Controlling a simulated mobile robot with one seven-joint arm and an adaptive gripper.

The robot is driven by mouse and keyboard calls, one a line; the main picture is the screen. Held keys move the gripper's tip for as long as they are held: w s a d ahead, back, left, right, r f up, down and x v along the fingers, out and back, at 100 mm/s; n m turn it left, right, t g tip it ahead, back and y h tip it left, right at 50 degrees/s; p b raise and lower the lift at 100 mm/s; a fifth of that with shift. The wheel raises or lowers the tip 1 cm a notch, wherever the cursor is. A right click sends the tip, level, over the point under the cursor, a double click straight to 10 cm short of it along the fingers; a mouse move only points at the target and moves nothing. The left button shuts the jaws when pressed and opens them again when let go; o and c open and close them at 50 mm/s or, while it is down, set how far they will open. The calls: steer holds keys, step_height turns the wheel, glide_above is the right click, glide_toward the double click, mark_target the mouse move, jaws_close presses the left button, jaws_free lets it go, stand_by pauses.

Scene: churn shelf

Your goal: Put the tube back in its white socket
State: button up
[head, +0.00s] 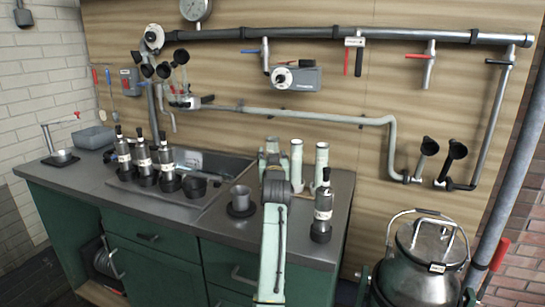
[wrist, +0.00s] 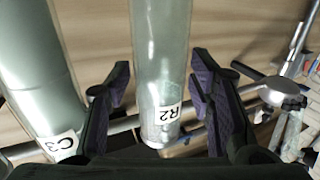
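In the wrist view, a clear pale tube labelled R2 (wrist: 160,60) stands between the two dark fingers of my gripper (wrist: 160,88). The fingers are open, with a gap showing on each side of the tube. A second pale tube labelled C3 (wrist: 35,75) is just left of the fingers, outside them. In the head view, two pale tubes with white tops, one (head: 297,160) and another (head: 322,160), stand upright at the back of the counter. My arm hides the gripper there, and I cannot match labels to tubes. I cannot make out an empty white socket.
A dark bottle (head: 321,215) stands on the counter (head: 300,245) right of my arm, and a grey cup (head: 240,200) left of it. Several dark bottles stand by the sink (head: 215,165). Pipes (head: 330,118) run along the wall; a metal churn (head: 420,260) is at right.

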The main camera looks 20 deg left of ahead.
steer(key=b+v, duration=0.3)
steer(key=v, duration=0.9)
steer(key=shift+r, duration=0.2)
steer(key=shift+a, duration=0.1)
